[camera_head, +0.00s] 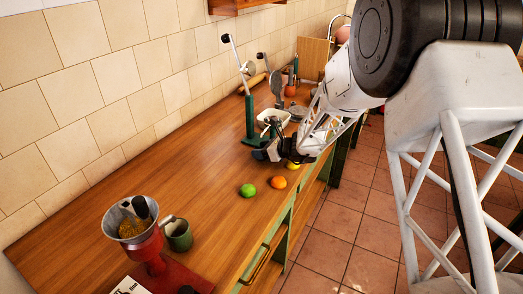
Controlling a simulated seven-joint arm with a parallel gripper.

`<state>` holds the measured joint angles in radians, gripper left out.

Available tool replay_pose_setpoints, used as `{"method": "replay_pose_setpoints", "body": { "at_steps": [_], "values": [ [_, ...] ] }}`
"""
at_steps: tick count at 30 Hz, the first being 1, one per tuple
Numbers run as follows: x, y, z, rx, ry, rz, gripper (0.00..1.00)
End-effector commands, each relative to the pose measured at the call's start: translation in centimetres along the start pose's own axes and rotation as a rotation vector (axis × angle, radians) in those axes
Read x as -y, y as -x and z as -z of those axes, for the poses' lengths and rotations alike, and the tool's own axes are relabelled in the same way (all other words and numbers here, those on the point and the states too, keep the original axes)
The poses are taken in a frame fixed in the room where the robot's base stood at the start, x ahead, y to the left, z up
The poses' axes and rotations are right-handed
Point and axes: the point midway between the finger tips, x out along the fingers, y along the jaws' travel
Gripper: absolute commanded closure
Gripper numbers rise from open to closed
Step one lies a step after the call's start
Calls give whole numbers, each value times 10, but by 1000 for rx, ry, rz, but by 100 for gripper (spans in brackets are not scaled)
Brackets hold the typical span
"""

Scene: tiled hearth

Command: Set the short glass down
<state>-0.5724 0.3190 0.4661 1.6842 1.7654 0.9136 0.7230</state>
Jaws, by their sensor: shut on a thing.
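My gripper (264,150) is low over the wooden counter, near its front edge and just behind the fruit. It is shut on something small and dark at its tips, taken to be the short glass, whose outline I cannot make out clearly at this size. I cannot tell whether it touches the counter (205,170). My arm reaches in from the upper right and hides part of the counter behind it.
A lime (247,190), an orange (279,182) and a partly hidden yellow fruit (293,165) lie near the gripper. A green lever stand (249,115) and white bowl (274,117) stand behind. A red grinder (147,248) and green mug (179,236) stand front left. The left-middle counter is clear.

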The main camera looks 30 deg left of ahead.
Motion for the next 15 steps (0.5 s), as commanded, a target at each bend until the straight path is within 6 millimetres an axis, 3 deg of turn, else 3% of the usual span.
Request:
{"method": "replay_pose_setpoints", "body": {
  "at_steps": [10, 11, 15],
  "values": [
    [0, -1, 3, 0, 0, 0, 70],
    [0, -1, 2, 0, 0, 0, 39],
    [0, -1, 2, 0, 0, 0, 19]
  ]
}}
